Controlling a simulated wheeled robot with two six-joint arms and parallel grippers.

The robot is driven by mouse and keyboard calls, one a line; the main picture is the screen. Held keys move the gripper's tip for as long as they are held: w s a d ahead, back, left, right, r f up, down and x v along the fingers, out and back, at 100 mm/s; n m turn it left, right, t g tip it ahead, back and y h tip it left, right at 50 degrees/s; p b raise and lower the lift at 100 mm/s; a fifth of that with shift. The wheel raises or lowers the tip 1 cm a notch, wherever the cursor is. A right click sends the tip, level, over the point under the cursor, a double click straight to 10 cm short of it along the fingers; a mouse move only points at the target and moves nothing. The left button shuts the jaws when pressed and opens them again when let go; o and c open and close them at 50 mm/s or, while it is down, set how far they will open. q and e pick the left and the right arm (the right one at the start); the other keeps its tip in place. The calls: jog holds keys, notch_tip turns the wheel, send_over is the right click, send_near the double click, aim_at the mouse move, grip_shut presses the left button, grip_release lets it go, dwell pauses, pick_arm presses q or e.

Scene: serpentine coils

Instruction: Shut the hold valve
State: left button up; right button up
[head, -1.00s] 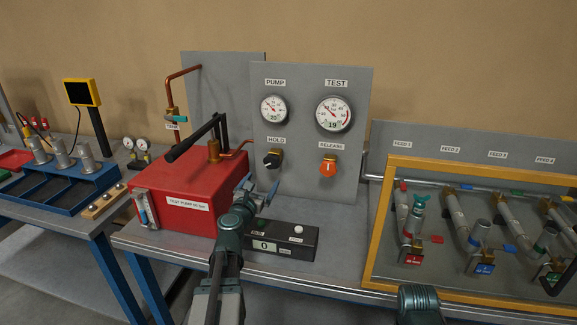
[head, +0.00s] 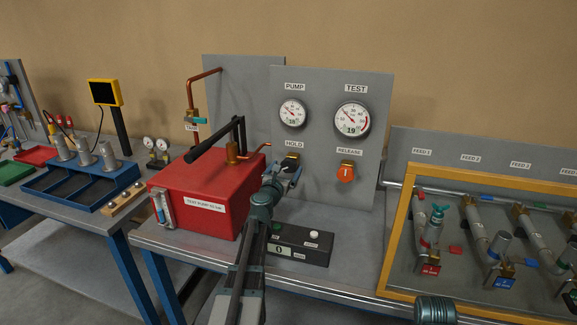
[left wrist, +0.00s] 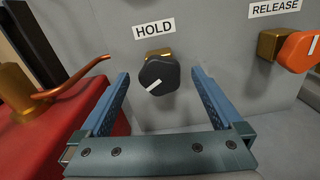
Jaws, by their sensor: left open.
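The hold valve has a black knob (left wrist: 158,76) with a white line slanting up to the right, on a brass stem under the HOLD label (left wrist: 154,28). In the head view its brass fitting (head: 291,158) shows, and my gripper hides most of the knob. My left gripper (head: 286,172) is open in front of the valve. In the left wrist view its two blue fingers (left wrist: 160,74) flank the knob, with a gap on each side. How deep the knob sits between the tips is hard to tell.
The orange release knob (head: 346,174) is right of the hold valve, under the TEST gauge (head: 351,118). The red pump box (head: 200,195) with its black lever and copper pipe (left wrist: 70,84) is close on the left. A black counter box (head: 300,246) lies below.

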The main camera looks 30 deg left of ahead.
aim_at(288, 165)
pick_arm(q)
jog(key=shift+x, duration=1.6)
jog(key=shift+c, duration=0.2)
jog(key=c, duration=1.3)
